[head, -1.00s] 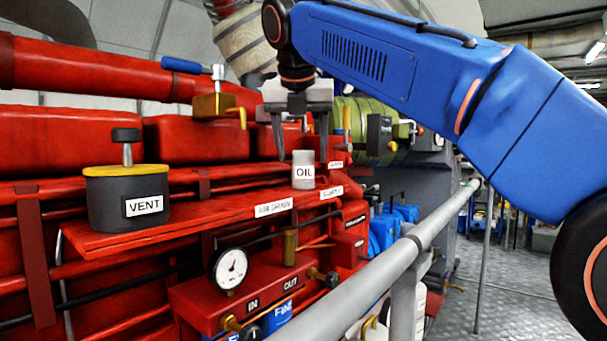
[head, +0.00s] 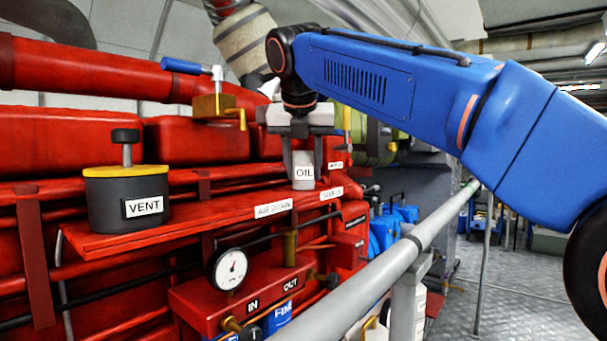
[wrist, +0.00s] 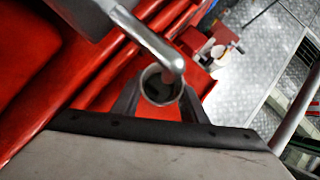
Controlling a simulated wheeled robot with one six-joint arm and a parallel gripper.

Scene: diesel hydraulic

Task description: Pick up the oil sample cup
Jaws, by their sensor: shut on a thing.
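A dark VENT canister (head: 128,198) with a yellow rim stands at the shelf's left. A brass valve with a blue-handled lever (head: 215,100) is left of my gripper; a metal pipe (wrist: 150,40) passes close to the cup in the wrist view. A grey handrail (head: 375,275) runs in front.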

